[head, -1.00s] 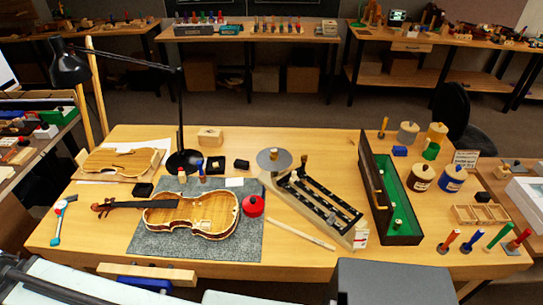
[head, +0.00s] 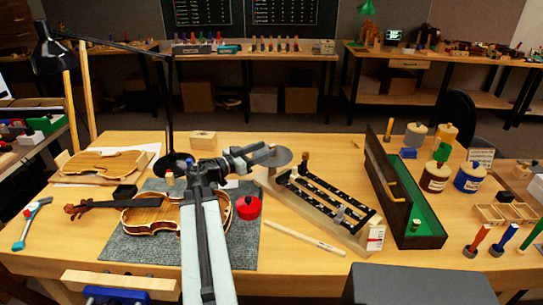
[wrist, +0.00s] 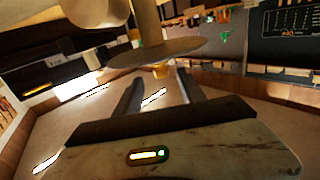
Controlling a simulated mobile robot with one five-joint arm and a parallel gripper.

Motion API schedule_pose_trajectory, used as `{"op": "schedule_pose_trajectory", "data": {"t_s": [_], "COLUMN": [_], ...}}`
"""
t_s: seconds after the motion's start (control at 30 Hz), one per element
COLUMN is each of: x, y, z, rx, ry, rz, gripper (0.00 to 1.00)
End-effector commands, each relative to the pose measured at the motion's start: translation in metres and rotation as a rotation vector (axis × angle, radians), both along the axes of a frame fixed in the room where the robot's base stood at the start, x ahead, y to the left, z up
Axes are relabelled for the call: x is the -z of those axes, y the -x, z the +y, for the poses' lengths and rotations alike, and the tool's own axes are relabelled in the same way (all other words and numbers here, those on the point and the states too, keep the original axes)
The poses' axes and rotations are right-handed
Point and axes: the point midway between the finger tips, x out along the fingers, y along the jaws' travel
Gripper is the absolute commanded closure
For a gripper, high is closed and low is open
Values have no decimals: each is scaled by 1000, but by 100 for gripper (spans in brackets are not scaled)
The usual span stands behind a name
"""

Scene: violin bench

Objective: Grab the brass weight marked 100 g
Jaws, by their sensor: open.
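I cannot read a 100 g mark on anything. The balance's round grey pan (head: 281,156) stands at the left end of its dark beam. A pale cylinder (wrist: 147,22) shows above the pan (wrist: 180,48) in the wrist view, and a small brass-coloured piece (wrist: 160,71) shows just below it; I cannot tell whether either is the weight. My gripper (head: 264,154) is beside the pan and partly hides it. In the wrist view its fingers (wrist: 158,88) are apart, with nothing seen held between them.
A green-lined box (head: 422,215) with a small piece inside stands right of the balance (head: 330,208). The violin (head: 150,218) lies on a grey mat (head: 120,252), under my arm. A red round tin (head: 248,208) and a wooden strip (head: 300,236) lie near the balance.

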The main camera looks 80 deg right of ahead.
Motion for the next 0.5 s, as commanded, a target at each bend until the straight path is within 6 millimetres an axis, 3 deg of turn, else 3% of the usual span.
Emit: {"op": "schedule_pose_trajectory", "data": {"t_s": [0.37, 0.5], "x": [-1, -2], "y": [18, 31], "z": [-22, -39], "rx": [-2, 0], "ry": [-4, -4], "rz": [-1, -1], "gripper": [53, 53]}}
